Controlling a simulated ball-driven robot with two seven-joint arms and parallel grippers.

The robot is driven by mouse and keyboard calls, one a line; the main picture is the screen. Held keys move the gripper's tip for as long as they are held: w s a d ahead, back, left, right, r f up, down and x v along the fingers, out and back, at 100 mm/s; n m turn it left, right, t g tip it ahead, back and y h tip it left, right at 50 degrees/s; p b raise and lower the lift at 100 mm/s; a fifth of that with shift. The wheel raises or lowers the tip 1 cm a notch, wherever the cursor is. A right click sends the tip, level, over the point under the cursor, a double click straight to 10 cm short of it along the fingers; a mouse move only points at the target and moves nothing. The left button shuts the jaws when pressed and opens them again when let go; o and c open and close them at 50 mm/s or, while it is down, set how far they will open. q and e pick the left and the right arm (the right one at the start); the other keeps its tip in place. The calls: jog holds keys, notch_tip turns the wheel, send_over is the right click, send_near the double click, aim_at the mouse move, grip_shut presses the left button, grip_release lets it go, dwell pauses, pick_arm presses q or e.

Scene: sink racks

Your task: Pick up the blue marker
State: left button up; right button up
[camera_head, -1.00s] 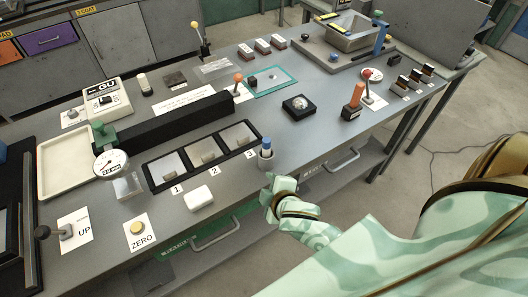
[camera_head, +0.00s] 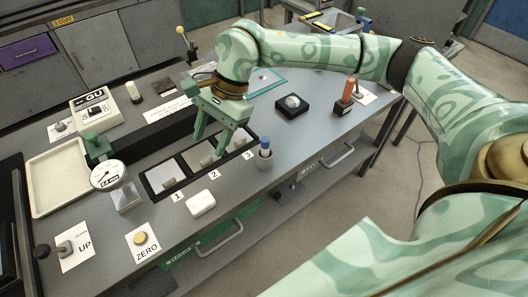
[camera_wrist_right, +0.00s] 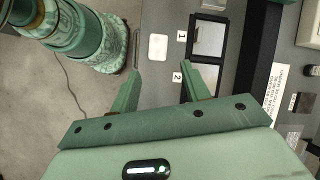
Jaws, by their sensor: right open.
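The blue marker (camera_head: 265,143) stands upright in a small grey cup (camera_head: 265,159) near the front edge of the table, by the compartment labelled 3. Only its blue upper part shows. My right gripper (camera_head: 208,147) is open and empty, pointing down over the black-framed tray (camera_head: 170,178), to the left of the marker and apart from it. In the right wrist view its two fingers (camera_wrist_right: 160,84) stand apart with nothing between them, and the marker is not visible there. My left gripper is not in view.
A white block (camera_head: 201,203) lies in front of the tray. A dial gauge (camera_head: 107,174) stands at the left. A black box with a clear dome (camera_head: 292,105) and an orange-handled object (camera_head: 347,92) are farther right. Bare tabletop lies between the cup and the domed box.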

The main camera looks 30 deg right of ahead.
jog(key=w+d+r+h, duration=0.1)
jog(key=d+r+h, duration=0.15)
jog(key=d, duration=0.45)
jog(key=w+d+r+h, duration=0.1)
jog(key=d+h, duration=0.2)
jog(key=d, duration=0.4)
jog(key=b, duration=0.2)
send_near(266, 140)
jog(key=shift+m, duration=0.4)
notch_tip(266, 140, down, 5)
jog(key=shift+w+a+f, duration=0.1)
jog(key=shift+w+f, duration=0.05)
jog(key=shift+f, duration=0.05)
notch_tip(266, 140, down, 5)
jog(key=shift+f+b, duration=0.1)
jog(key=shift+b, duration=0.55)
grip_shut()
